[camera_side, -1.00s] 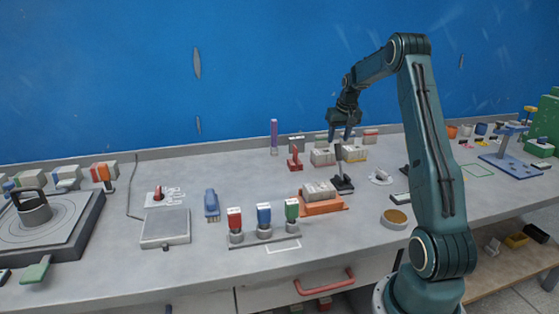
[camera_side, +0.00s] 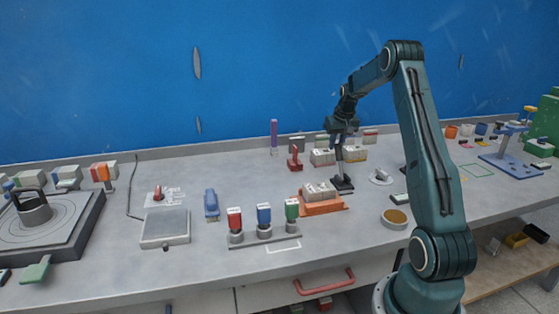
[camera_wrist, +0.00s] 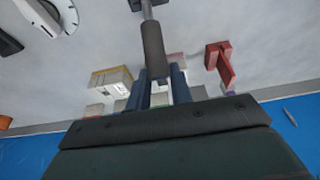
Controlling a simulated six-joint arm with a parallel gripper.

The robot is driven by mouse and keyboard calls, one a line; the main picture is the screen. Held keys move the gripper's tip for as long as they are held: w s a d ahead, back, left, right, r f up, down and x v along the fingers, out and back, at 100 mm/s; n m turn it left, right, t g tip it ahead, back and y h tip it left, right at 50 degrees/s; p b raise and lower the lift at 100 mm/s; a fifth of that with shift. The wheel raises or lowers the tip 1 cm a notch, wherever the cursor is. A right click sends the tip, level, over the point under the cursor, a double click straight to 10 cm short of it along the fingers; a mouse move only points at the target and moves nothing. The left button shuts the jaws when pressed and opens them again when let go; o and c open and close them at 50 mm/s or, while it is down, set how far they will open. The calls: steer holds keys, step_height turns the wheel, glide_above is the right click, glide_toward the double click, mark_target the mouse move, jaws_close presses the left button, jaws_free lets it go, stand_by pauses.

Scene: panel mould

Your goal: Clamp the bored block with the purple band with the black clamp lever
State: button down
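The black clamp lever (camera_side: 342,184) stands on the bench, with a dark base and an upright grey arm. In the wrist view its dark grey handle (camera_wrist: 154,50) points towards my gripper. My gripper (camera_side: 338,143) is at the top of this handle. In the wrist view the two blue fingers (camera_wrist: 160,80) lie on either side of the handle's end; I cannot tell whether they press on it. A grey bored block (camera_side: 319,190) sits on an orange holder (camera_side: 322,207) in front of the lever. I cannot make out a purple band on any block.
Several pale blocks (camera_side: 322,157) stand behind the lever. A red clamp (camera_side: 295,160) is to its left, with a purple cylinder (camera_side: 274,135) behind. A rack of coloured-topped pieces (camera_side: 264,240) stands in front.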

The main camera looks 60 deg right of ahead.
steer(key=shift+s+a+r, duration=0.1)
steer(key=shift+a, duration=0.05)
steer(key=shift+s+a+r, duration=0.35)
steer(key=shift+s, duration=0.05)
steer(key=shift+s+a+r, duration=0.1)
steer(key=shift+s+a, duration=0.05)
stand_by(0.6)
steer(key=shift+s+a+r, duration=0.25)
steer(key=shift+s+a, duration=0.1)
steer(key=shift+s, duration=0.05)
stand_by(0.5)
